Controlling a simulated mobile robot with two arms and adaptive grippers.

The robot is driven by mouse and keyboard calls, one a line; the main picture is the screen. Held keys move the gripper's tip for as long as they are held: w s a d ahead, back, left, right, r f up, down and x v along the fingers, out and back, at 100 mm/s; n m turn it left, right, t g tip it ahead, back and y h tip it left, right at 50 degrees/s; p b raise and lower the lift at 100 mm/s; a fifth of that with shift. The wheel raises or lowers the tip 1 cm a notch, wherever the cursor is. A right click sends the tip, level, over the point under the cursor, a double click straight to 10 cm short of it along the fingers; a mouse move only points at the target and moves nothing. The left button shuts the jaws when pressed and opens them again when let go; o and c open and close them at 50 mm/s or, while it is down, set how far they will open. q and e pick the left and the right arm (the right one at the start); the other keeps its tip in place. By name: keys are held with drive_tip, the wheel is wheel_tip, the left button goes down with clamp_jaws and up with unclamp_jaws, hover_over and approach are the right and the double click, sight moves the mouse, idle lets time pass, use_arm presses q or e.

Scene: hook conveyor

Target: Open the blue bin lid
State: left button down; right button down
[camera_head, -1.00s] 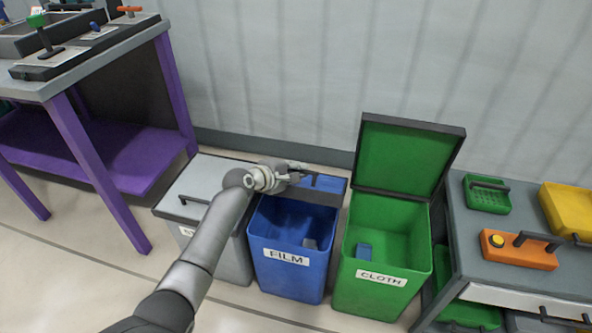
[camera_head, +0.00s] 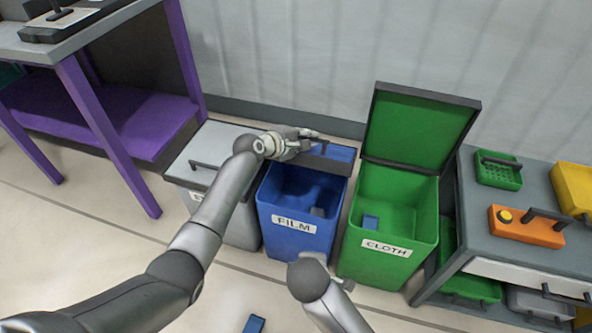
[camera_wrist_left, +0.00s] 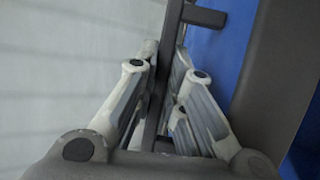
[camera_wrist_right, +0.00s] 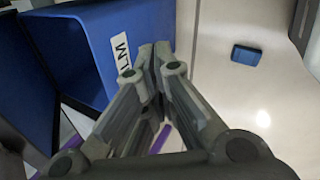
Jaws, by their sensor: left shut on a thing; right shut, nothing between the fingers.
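The blue bin (camera_head: 290,243) labelled FILM stands between a grey bin and a green bin, and its inside shows. Its dark-rimmed blue lid (camera_head: 342,153) is raised at the back of the opening. My left gripper (camera_head: 312,136) reaches over the bin to the lid. In the left wrist view its fingers (camera_wrist_left: 165,75) are shut around a dark bar (camera_wrist_left: 158,105) beside the blue surface. My right gripper is shut and empty in the right wrist view (camera_wrist_right: 153,60), in front of the bin's labelled face. Its arm partly shows at the bottom of the head view.
The green CLOTH bin (camera_head: 385,255) stands open at right with a blue block (camera_head: 370,222) inside. The grey bin (camera_head: 240,225) at left is closed. Another blue block (camera_head: 254,324) lies on the floor. A purple-legged table stands left, a grey cabinet (camera_head: 470,230) right.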

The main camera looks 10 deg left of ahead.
use_arm(q)
drive_tip(key=shift+w+r, duration=0.1)
drive_tip(key=shift+r, duration=0.2)
use_arm(e)
drive_tip(key=w+a+r+n+t+h, duration=0.1)
drive_tip(key=w+a+r+n+t, duration=0.25)
drive_tip(key=w+n, duration=0.35)
drive_tip(key=w+a+r+n+t+h, duration=0.1)
drive_tip(key=w+a+r+n+t, duration=0.35)
drive_tip(key=n, duration=0.45)
drive_tip(key=w+d+f, duration=0.1)
drive_tip(key=w, duration=1.2)
drive_tip(key=shift+d+f, duration=0.15)
drive_tip(key=shift+f, duration=0.15)
drive_tip(key=shift+r, duration=0.1)
